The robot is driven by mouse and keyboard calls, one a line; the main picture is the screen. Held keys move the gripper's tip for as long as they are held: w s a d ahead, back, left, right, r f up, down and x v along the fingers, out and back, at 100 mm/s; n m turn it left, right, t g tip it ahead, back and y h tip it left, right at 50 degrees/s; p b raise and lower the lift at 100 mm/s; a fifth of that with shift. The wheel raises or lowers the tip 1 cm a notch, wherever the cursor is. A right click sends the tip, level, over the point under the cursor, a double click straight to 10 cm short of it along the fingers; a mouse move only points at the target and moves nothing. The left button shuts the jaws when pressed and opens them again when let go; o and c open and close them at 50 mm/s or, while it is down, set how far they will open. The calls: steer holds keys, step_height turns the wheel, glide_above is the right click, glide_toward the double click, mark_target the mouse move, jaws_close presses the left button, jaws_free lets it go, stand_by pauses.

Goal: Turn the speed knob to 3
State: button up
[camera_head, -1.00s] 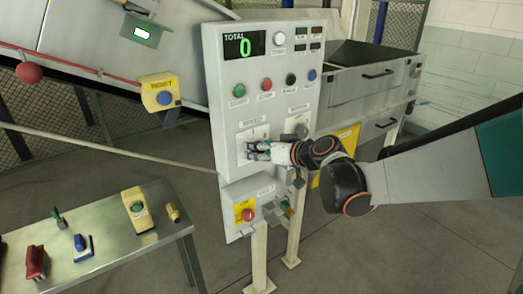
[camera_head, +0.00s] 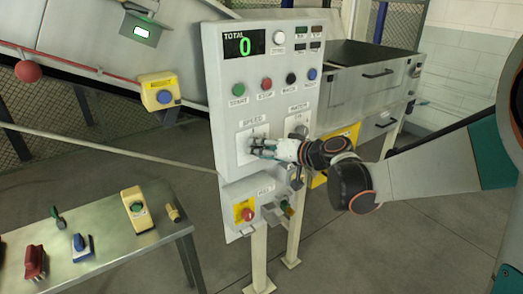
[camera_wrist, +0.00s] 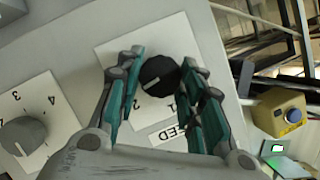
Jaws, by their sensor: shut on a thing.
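The speed knob (camera_wrist: 160,76) is black and round, on a white plate (camera_wrist: 122,52) marked SPEED. Its pale pointer line faces the lower left in the wrist view. In the head view my gripper (camera_head: 259,147) is at the SPEED plate (camera_head: 246,153) on the grey control panel (camera_head: 225,110), and hides the knob.
A grey knob (camera_wrist: 22,136) on a numbered plate is beside it. A metal table (camera_head: 105,245) with several small items stands at lower left. The panel display (camera_head: 244,45) reads 0.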

steer(key=shift+w+d+f+m+y+b, duration=0.15)
steer(key=shift+m+y+b, duration=0.55)
steer(key=shift+m, duration=0.75)
steer(key=shift+s+a+f+m+y+b, duration=0.1)
steer(key=shift+m+y+b, duration=0.3)
steer(key=shift+m+y, duration=0.85)
steer(key=shift+m+h, duration=0.25)
steer(key=shift+m, duration=0.15)
steer(key=o, duration=1.1)
steer(key=shift+c, duration=0.2)
steer(key=shift+d, duration=0.15)
steer(key=v, duration=1.1)
steer(key=shift+s+d+r, duration=0.15)
steer(key=shift+s+d, duration=0.05)
steer(key=shift+d, duration=0.15)
